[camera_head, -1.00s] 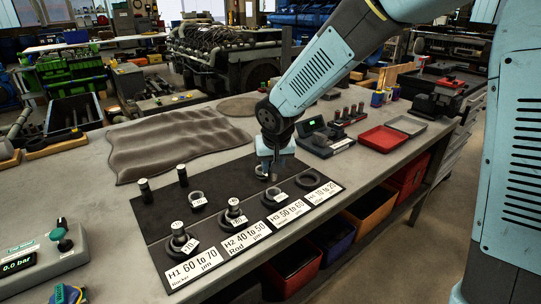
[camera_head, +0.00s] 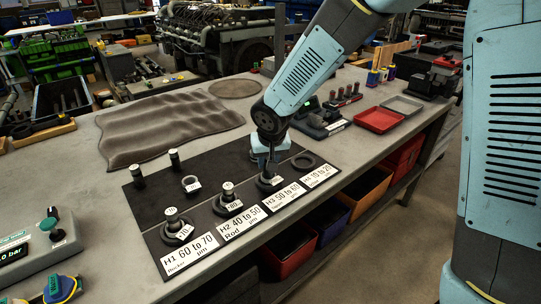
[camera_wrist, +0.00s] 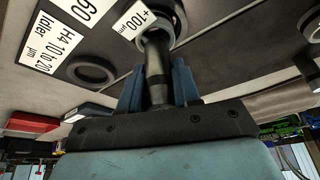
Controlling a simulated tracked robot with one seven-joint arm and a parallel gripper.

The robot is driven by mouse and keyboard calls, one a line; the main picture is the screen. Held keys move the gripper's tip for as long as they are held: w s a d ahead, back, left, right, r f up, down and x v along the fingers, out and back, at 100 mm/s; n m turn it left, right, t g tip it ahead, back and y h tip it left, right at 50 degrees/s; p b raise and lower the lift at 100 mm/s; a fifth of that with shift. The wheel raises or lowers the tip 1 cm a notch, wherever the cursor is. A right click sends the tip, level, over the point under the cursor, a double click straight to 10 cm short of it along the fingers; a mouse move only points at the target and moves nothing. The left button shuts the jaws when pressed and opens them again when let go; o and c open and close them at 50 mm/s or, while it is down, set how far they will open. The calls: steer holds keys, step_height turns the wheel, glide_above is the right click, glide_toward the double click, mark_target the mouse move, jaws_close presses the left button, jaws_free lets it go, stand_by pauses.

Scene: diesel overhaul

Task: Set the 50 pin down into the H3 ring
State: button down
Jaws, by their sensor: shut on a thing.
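My gripper (camera_head: 267,168) is shut on a dark, upright pin (camera_wrist: 156,75). In the wrist view the pin stands between the blue-grey fingers, its far end at the H3 ring (camera_wrist: 180,22). In the head view the gripper hangs over the H3 ring (camera_head: 266,188), beside the "H3 50 to 60" label (camera_head: 284,195). The number on the held pin is not readable.
Pins stand in the H1 ring (camera_head: 176,231) and H2 ring (camera_head: 229,205). The H4 ring (camera_head: 303,162) is empty. Two dark pins (camera_head: 137,176) (camera_head: 174,160) and a tagged ring (camera_head: 191,184) are on the black mat's far side. A red tray (camera_head: 379,120) lies farther right.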

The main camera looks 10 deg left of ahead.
mark_target(268, 174)
steer(key=shift+f, duration=1)
steer(key=shift+s+d+f, duration=0.2)
steer(key=shift+s+f, duration=0.2)
steer(key=shift+f, duration=0.3)
steer(key=shift+s+a+f, duration=0.1)
steer(key=c, duration=0.9)
jaws_free()
steer(key=shift+o, duration=0.4)
steer(key=shift+r, duration=0.4)
steer(key=shift+o, duration=0.4)
steer(key=v, duration=1.4)
steer(key=shift+w+r, duration=0.15)
steer(key=shift+w, duration=0.15)
